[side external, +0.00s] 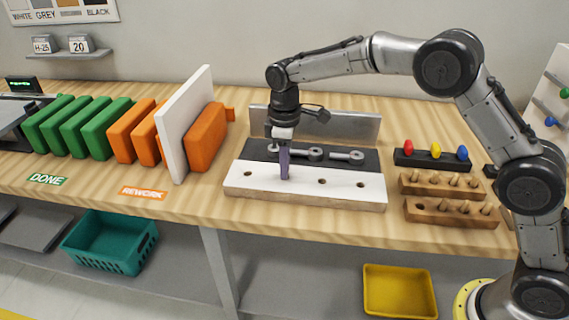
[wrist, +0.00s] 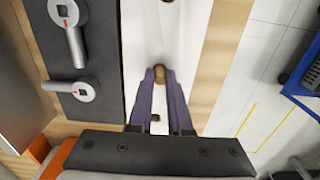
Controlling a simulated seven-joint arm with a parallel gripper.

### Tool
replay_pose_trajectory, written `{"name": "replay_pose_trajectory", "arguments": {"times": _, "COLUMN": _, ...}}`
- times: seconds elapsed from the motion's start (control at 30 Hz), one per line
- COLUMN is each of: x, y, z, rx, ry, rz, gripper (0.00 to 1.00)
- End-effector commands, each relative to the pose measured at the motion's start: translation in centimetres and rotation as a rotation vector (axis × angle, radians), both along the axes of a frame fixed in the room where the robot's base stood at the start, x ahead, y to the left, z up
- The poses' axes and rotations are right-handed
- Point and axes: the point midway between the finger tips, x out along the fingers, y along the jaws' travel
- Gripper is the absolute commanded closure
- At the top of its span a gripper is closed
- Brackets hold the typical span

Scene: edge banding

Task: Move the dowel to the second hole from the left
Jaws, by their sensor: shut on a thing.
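The white board (side external: 300,189) lies on the bench with holes in a row along it. The left end hole (side external: 247,173) and two holes (side external: 322,181) (side external: 360,185) to the right of my gripper are uncovered. My gripper (side external: 284,176) points down at the second hole position from the left, its purple fingertips close to the board. In the wrist view the brown round end of the dowel (wrist: 160,74) shows between the fingertips, and my gripper (wrist: 159,80) is shut on it. The second hole is hidden; I cannot tell whether the dowel is inside it.
Grey clamps (side external: 315,153) sit on the black strip behind the board, before a metal plate (side external: 355,126). Wooden peg racks (side external: 430,211) and a rack with coloured knobs (side external: 432,159) stand to the right. Orange and green panels and a tall white panel (side external: 186,125) stand left.

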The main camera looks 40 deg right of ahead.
Motion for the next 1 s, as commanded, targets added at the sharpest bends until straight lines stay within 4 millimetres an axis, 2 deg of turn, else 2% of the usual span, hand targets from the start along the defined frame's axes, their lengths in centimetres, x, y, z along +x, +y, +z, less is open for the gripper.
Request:
{"name": "replay_pose_trajectory", "arguments": {"times": 0.27, "x": 0.0, "y": 0.0, "z": -0.1, "rx": 0.0, "ry": 0.0, "rz": 0.0, "gripper": 1.0}}
{"name": "replay_pose_trajectory", "arguments": {"times": 0.3, "x": 0.0, "y": 0.0, "z": -0.1, "rx": 0.0, "ry": 0.0, "rz": 0.0, "gripper": 0.78}}
{"name": "replay_pose_trajectory", "arguments": {"times": 0.47, "x": 0.0, "y": 0.0, "z": 0.0, "rx": 0.0, "ry": 0.0, "rz": 0.0, "gripper": 0.49}}
{"name": "replay_pose_trajectory", "arguments": {"times": 0.77, "x": 0.0, "y": 0.0, "z": 0.0, "rx": 0.0, "ry": 0.0, "rz": 0.0, "gripper": 0.48}}
{"name": "replay_pose_trajectory", "arguments": {"times": 1.0, "x": 0.0, "y": 0.0, "z": 1.1, "rx": 0.0, "ry": -0.001, "rz": 0.0, "gripper": 0.48}}
